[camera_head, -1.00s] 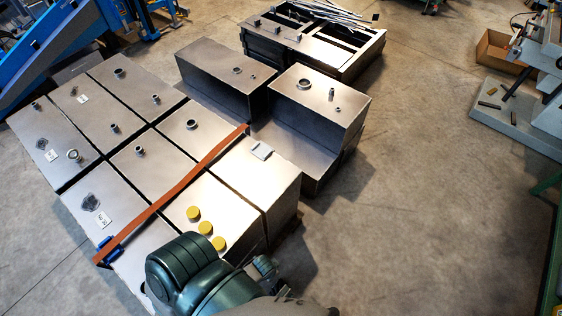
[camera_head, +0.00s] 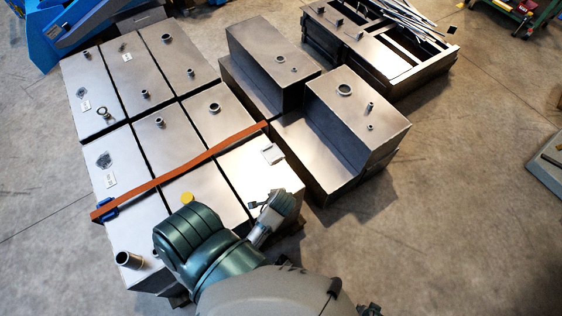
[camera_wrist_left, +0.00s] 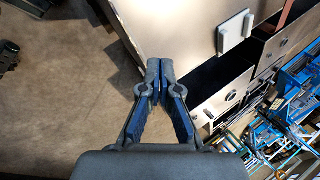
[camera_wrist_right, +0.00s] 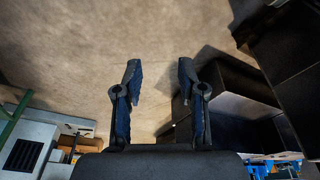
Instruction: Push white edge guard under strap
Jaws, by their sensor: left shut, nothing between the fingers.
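The white edge guard (camera_head: 272,153) lies over the top edge of a metal tank, near the far right end of the orange strap (camera_head: 180,172). A small gap shows between guard and strap. In the left wrist view the guard (camera_wrist_left: 235,32) is at the upper right, with the strap (camera_wrist_left: 286,14) beyond it. My left gripper (camera_wrist_left: 160,68) is shut and empty, beside the tank's edge and apart from the guard. In the head view its end is near the tank, below the guard; its fingertips are hard to make out. My right gripper (camera_wrist_right: 159,76) is open and empty above bare floor.
Metal tanks stand in a close block; the strap crosses their tops from a blue buckle (camera_head: 107,208). A stepped tank (camera_head: 345,115) is at the right. Floor is free farther right.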

